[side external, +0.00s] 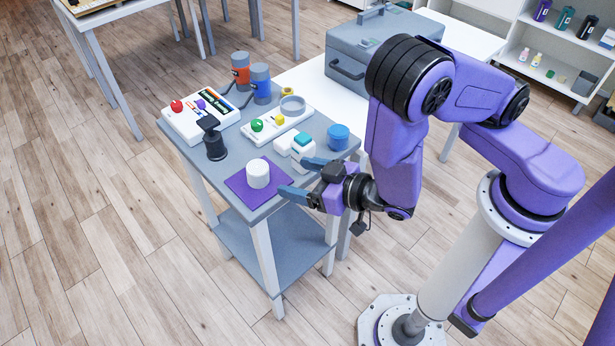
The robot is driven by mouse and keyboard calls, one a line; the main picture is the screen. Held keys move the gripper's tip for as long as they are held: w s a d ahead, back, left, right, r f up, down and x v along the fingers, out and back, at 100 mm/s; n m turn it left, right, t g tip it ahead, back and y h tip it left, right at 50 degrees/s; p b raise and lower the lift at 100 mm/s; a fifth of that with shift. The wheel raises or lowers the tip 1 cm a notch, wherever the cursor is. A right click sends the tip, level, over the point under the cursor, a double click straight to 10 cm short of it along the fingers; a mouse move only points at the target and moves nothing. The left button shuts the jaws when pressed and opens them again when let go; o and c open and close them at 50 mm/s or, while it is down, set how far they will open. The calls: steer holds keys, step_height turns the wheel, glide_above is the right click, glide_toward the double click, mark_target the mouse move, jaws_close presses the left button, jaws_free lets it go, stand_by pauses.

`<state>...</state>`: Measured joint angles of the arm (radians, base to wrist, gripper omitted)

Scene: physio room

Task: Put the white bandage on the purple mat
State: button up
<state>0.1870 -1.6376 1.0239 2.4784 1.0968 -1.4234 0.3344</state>
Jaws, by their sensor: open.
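The white bandage (258,173) is a short white roll. It stands upright on the purple mat (246,191), which lies flat at the near corner of the grey table top. My gripper (297,177) is to the right of the bandage, with its fingers apart and pointing left toward it. One finger is near the table edge and the other is farther back, close to a white and teal item. The bandage looks clear of both fingers. Nothing shows between the fingertips.
A large grey case (352,62) stands farther back.

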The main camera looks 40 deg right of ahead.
steer(key=s+r+n+g+y, duration=0.1)
steer(key=s+r+n+g, duration=0.35)
steer(key=s+g, duration=0.8)
steer(key=s+d+r+n+h, duration=0.2)
steer(key=d+r, duration=0.3)
steer(key=d, duration=0.3)
steer(key=s+d+r+n+g+h, duration=0.1)
steer(key=s+d+r+n+h, duration=0.1)
steer(key=d, duration=0.6)
step_height(320, 180, up, 3)
steer(key=shift+s+d+f+n+h, duration=0.1)
steer(key=shift+s+d+n+h, duration=0.2)
steer(key=shift+s+n, duration=0.15)
